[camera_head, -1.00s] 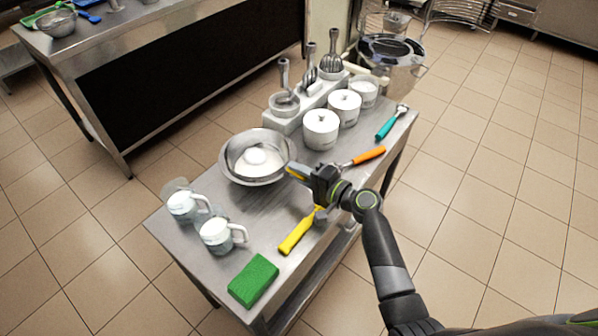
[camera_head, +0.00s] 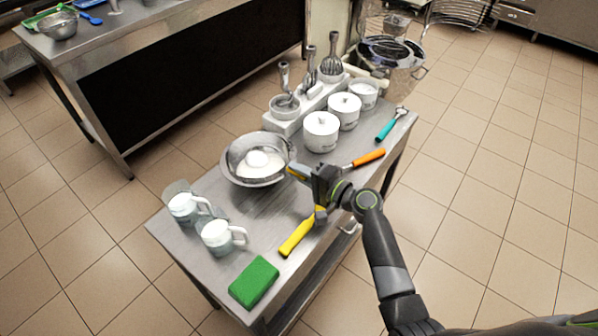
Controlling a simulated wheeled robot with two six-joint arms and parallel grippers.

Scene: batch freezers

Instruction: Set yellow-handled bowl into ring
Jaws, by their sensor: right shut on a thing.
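A shiny metal bowl (camera_head: 233,176) with white contents is near the middle of the steel table. A short yellow handle (camera_head: 298,172) shows at its right side. My right gripper (camera_head: 308,176) is shut on this handle, just right of the bowl's rim. The jaws hide part of the handle. I cannot make out a separate ring; a second metal rim seems to show around the bowl, but I cannot tell whether it is the ring or whether the bowl rests in it. My left gripper is not in view.
Two white mugs (camera_head: 217,234), a green sponge (camera_head: 254,282) and a yellow-handled tool (camera_head: 298,236) lie at the near end. White lidded pots (camera_head: 321,132), a utensil holder (camera_head: 291,122), and orange (camera_head: 368,157) and teal (camera_head: 387,128) handles are further back.

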